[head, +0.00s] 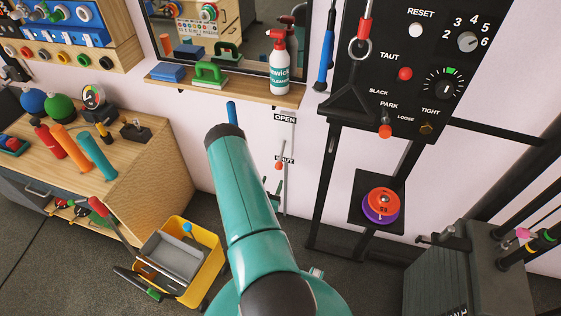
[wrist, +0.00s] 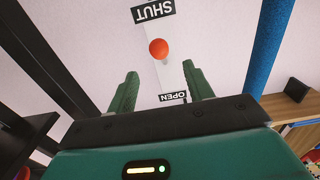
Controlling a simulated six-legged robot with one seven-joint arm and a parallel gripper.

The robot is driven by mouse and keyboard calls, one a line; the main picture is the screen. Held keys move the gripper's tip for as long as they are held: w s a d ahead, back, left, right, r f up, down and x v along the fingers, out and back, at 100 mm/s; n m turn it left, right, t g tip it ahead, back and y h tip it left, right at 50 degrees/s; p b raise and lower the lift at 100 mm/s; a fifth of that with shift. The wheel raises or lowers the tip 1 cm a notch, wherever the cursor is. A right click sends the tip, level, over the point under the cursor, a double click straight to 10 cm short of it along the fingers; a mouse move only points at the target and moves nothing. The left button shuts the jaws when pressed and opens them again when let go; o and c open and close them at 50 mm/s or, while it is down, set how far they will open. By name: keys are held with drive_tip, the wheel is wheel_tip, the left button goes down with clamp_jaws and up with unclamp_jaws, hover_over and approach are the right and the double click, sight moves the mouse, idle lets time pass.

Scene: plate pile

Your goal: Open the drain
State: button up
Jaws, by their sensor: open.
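An orange-red ball knob (head: 278,166) stands out from a pale upright strip on the wall, with an OPEN label (head: 285,117) at the top and a SHUT label (head: 285,160) lower down. The knob is at the SHUT end. The wrist view shows this upside down, with the knob (wrist: 158,48) just below the SHUT label (wrist: 154,11) and the OPEN label (wrist: 173,96) nearer me. My gripper (wrist: 161,77) is open and empty, its two green fingers apart and pointing towards the strip. The knob shows beyond the fingertips, between their lines. In the head view my arm mostly hides the gripper.
A blue bar (wrist: 267,45) stands close beside the strip. A shelf (head: 225,84) with a spray bottle (head: 280,66) is above. A black panel frame (head: 322,185) is right, a yellow mop bucket (head: 207,262) and wooden bench (head: 150,170) left.

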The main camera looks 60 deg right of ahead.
sight(279, 165)
drive_tip(key=d, duration=0.3)
drive_tip(key=w+d, duration=0.1)
drive_tip(key=d, duration=0.7)
drive_tip(key=shift+w+d, duration=0.25)
drive_tip(key=shift+w, duration=0.15)
drive_tip(key=shift+c, duration=0.2)
clamp_jaws()
